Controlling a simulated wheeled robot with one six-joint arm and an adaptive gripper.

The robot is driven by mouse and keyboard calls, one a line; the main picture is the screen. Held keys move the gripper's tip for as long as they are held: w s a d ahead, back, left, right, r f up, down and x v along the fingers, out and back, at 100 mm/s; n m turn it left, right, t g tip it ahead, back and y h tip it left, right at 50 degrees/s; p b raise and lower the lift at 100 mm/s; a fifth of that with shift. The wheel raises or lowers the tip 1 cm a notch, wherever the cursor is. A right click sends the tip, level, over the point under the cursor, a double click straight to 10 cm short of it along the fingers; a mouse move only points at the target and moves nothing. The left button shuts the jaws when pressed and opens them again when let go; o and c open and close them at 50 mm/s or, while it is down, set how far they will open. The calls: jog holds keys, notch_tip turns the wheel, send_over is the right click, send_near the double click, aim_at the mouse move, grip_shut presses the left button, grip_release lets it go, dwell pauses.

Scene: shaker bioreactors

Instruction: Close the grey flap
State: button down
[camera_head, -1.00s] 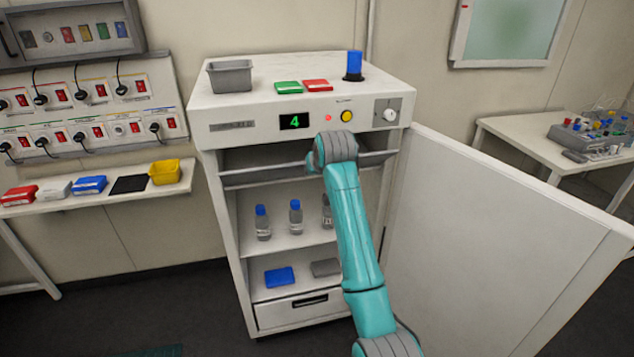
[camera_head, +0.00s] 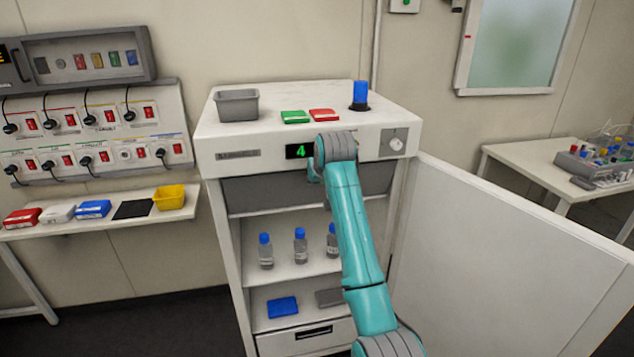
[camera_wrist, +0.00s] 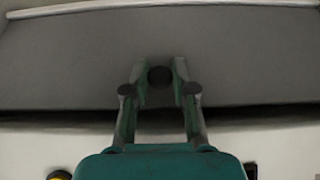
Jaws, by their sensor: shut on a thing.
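The grey flap (camera_head: 262,191) hangs close to upright in the cabinet front, just under the control panel. In the wrist view its face (camera_wrist: 70,65) fills the upper half, with a dark gap along its lower side there. My gripper (camera_wrist: 160,76) is at the middle of the flap, its fingers shut on either side of a small dark round knob (camera_wrist: 160,77). In the head view my arm covers the flap's middle and most of the gripper. Whether the flap is fully flush I cannot tell.
The large white cabinet door (camera_head: 510,250) stands open on the right. Below the flap, bottles (camera_head: 265,252) stand on a shelf, above a blue box (camera_head: 283,307) and a drawer (camera_head: 305,338). A grey bin (camera_head: 237,105) and a blue lamp (camera_head: 360,95) are on top.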

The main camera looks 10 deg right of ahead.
jog(key=shift+r, duration=0.35)
jog(key=c, duration=1.1)
grip_release()
jog(key=shift+o, duration=0.8)
jog(key=shift+f, duration=0.15)
jog(key=v, duration=1.2)
jog(key=shift+s+f, duration=0.1)
jog(key=shift+f, duration=0.05)
